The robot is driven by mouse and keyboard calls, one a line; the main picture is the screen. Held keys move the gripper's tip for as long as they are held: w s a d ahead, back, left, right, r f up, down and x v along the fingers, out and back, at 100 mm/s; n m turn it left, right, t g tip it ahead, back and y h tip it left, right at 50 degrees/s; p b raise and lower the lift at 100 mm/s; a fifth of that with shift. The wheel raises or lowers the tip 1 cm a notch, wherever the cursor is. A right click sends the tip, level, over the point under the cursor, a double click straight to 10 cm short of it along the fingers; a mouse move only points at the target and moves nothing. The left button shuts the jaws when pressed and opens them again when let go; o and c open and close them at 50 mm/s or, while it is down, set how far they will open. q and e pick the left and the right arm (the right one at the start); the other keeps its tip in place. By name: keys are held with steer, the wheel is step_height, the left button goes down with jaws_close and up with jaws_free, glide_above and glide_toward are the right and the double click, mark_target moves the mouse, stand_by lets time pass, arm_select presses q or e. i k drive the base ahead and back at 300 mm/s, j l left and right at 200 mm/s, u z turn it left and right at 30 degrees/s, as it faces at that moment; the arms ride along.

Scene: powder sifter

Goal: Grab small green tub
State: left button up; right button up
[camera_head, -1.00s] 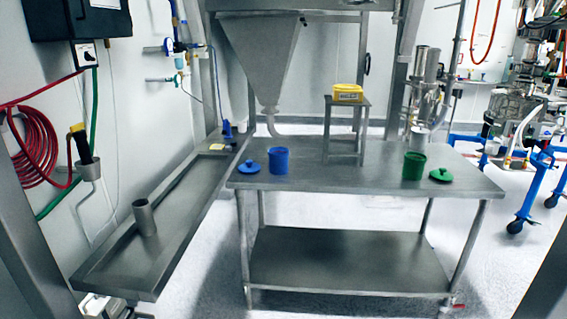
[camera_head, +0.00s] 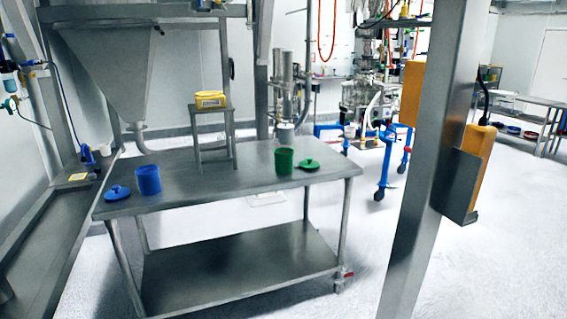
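The small green tub (camera_head: 284,161) stands upright and open-topped on the right part of the steel table (camera_head: 240,178). A green lid (camera_head: 308,164) with a knob lies just to its right on the table. Neither of my grippers shows in the head view, so what they hold cannot be seen.
A blue tub (camera_head: 148,180) and a blue lid (camera_head: 118,192) are at the table's left end. A yellow container (camera_head: 209,99) sits on a small steel stand (camera_head: 214,140) at the back. A steel post (camera_head: 430,160) rises in the right foreground. White floor (camera_head: 330,210) is open between post and table.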

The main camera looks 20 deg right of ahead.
mark_target(284, 156)
steer(key=i+z, duration=0.2)
steer(key=z, duration=0.2)
steer(key=i+j+z, duration=0.1)
steer(key=z, duration=0.3)
steer(key=i, duration=0.1)
